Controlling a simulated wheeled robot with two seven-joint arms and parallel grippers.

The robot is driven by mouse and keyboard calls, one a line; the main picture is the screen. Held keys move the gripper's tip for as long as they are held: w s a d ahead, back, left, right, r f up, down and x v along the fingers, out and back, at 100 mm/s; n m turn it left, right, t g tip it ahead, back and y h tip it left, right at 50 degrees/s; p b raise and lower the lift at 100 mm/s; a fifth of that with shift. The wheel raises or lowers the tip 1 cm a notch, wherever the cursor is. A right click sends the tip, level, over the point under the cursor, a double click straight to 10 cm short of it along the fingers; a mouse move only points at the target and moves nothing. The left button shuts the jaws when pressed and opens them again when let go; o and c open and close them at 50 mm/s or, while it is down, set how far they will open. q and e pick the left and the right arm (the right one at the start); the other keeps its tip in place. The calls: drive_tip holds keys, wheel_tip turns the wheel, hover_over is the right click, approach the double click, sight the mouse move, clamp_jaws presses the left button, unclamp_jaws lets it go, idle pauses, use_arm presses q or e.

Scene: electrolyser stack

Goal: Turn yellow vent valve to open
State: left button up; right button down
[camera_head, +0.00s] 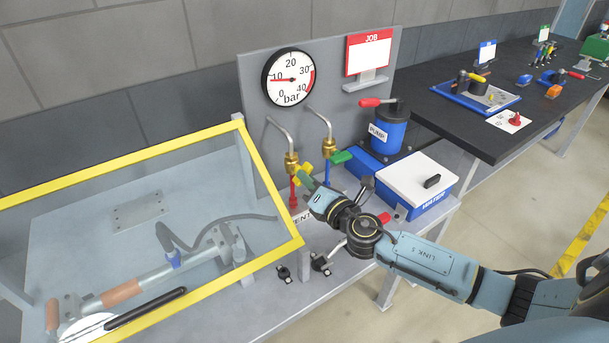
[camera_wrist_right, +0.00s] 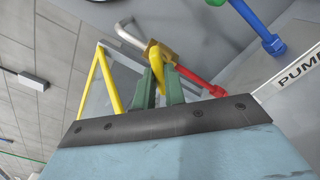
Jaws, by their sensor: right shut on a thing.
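The yellow vent valve handle (camera_head: 303,170) sits at a brass valve body (camera_head: 291,163), above a red pipe (camera_head: 293,190), on the bench in front of the grey panel. In the right wrist view the yellow handle (camera_wrist_right: 156,62) lies between the green fingers of my right gripper (camera_wrist_right: 159,90), which is shut on it. In the head view my right gripper (camera_head: 308,183) reaches in from the right and partly hides the handle and the VENT label. My left gripper is not in view.
A green-handled valve (camera_head: 341,157) on a blue pipe stands close to the right. A round gauge (camera_head: 288,78) points near 10 bar. A blue PUMP unit (camera_head: 387,130) and white-lidded box (camera_head: 418,180) stand right. A yellow-framed clear guard (camera_head: 150,165) fills the left.

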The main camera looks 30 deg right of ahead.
drive_tip(key=shift+n+p, duration=0.9)
drive_tip(key=shift+n, duration=1.5)
drive_tip(key=n+p, duration=0.2)
drive_tip(key=n, duration=0.1)
drive_tip(key=shift+r+n, duration=0.1)
drive_tip(key=shift+n, duration=0.2)
drive_tip(key=c, duration=1.9)
unclamp_jaws()
drive_tip(key=shift+n, duration=0.3)
drive_tip(key=o, duration=0.6)
